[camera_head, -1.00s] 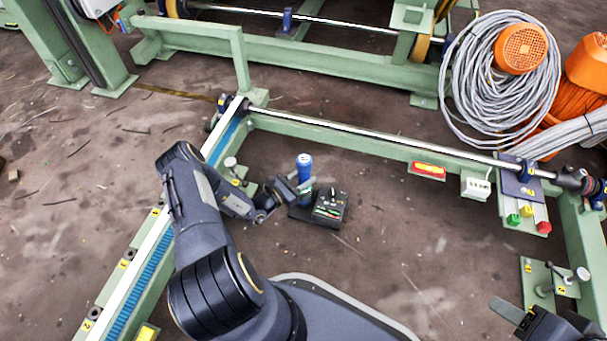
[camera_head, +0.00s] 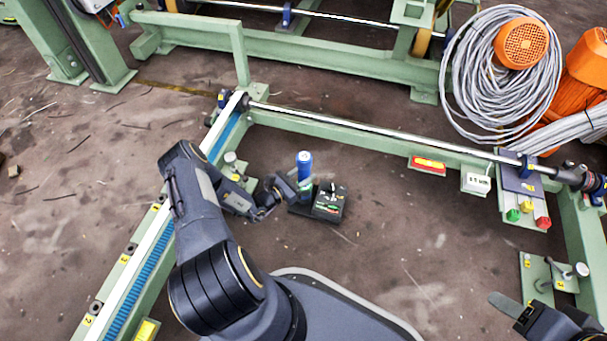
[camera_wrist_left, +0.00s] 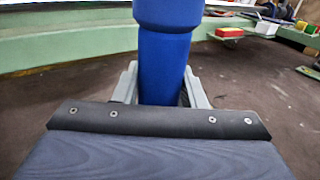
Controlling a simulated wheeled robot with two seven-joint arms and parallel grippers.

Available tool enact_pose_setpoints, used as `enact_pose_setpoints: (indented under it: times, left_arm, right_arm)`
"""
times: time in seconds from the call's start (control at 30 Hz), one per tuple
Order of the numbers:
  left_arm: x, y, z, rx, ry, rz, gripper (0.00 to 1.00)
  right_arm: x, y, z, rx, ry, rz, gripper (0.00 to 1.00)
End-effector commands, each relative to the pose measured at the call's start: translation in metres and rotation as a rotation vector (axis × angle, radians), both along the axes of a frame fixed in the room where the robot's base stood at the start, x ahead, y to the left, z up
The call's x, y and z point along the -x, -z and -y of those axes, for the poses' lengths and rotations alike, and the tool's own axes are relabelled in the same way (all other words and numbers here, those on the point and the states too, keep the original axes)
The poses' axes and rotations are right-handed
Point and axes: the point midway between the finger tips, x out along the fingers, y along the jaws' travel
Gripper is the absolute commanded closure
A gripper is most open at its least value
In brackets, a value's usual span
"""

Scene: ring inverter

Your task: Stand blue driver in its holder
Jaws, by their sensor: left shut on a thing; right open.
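The blue driver (camera_head: 304,161) is upright in the head view, its rounded blue top showing above my left gripper. It also shows as a thick blue shaft in the left wrist view (camera_wrist_left: 165,62). My left gripper (camera_head: 303,188) is shut on it, one finger at each side. A low black holder block (camera_head: 330,203) lies on the floor right beside and under it. The driver's lower end is hidden, so I cannot tell whether it sits in the holder. My right gripper (camera_head: 507,307) is open and empty at the lower right, partly cut off.
A green frame with a steel shaft (camera_head: 380,127) runs behind the holder. A blue-toothed rail (camera_head: 150,270) lies to the left. A red-yellow piece (camera_head: 428,165) and a white display box (camera_head: 475,182) sit on the frame. The floor right of the holder is clear.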

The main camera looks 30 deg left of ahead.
Motion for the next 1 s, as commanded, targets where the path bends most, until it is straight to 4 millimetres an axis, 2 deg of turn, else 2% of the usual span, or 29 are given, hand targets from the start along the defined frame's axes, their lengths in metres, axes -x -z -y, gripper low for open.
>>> enact_pose_setpoints:
  times: [0.03,0.07,0.2,0.27,0.57,1.0]
  left_arm:
    - [-0.001,-0.001,0.0,0.001,0.0,0.005,0.92]
    - [-0.001,-0.001,0.0,0.001,0.0,0.005,0.61]
    - [-0.001,-0.001,0.0,0.0,0.0,0.003,0.43]
    - [-0.001,0.0,0.0,0.0,0.0,0.003,0.37]
    - [0.003,0.001,-0.001,0.0,-0.001,-0.004,0.37]
    - [0.064,-0.002,-0.023,0.001,-0.003,0.0,0.37]
  right_arm:
    - [0.0,0.0,0.0,0.0,0.0,0.0,0.48]
    - [0.0,0.0,0.0,0.0,0.0,0.0,0.48]
    - [0.0,0.0,0.0,0.0,0.0,0.0,0.48]
    - [0.0,0.0,0.0,0.0,0.0,0.0,0.48]
    - [0.0,-0.002,0.0,0.0,0.0,0.0,0.48]
    - [0.0,-0.026,0.0,0.0,0.0,0.0,0.48]
